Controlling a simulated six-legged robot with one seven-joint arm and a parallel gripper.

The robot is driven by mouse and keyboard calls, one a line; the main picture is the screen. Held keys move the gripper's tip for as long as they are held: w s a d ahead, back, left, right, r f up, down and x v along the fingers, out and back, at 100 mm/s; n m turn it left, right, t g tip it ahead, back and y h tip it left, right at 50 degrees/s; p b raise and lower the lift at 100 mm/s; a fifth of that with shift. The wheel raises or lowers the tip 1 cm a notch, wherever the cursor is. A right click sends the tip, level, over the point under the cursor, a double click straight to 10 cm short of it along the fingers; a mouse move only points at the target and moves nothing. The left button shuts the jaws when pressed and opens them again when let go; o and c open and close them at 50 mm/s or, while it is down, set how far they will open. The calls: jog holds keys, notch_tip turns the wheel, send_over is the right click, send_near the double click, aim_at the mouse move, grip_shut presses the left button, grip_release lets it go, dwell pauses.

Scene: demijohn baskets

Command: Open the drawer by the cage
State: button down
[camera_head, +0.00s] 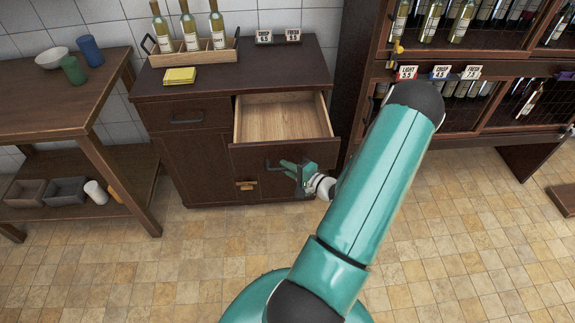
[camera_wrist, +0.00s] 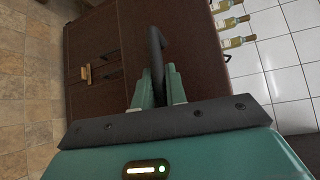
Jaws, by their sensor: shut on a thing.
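The drawer (camera_head: 280,119) is the right one of the dark wooden cabinet (camera_head: 190,158), and it stands pulled out. Its inside is bare light wood and looks empty. My gripper (camera_head: 292,168) is at the drawer's front, shut on its dark handle. In the wrist view the handle (camera_wrist: 157,50) stands between the fingers of my gripper (camera_wrist: 158,92). The cage (camera_head: 520,101) seems to be the wire-fronted bottle rack at the right. Part of the drawer front is hidden behind my gripper.
A wooden bottle carrier (camera_head: 190,55) with several bottles and a yellow pad (camera_head: 179,75) sit on the cabinet top. A wooden table (camera_head: 65,105) with cups and a bowl stands at the left. The tiled floor (camera_head: 130,265) in front is clear.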

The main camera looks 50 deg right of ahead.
jog(key=c, duration=1.4)
grip_release()
jog(key=shift+c, duration=0.2)
jog(key=s+r, duration=0.2)
jog(key=s, duration=1.1)
jog(key=shift+s+a, duration=0.35)
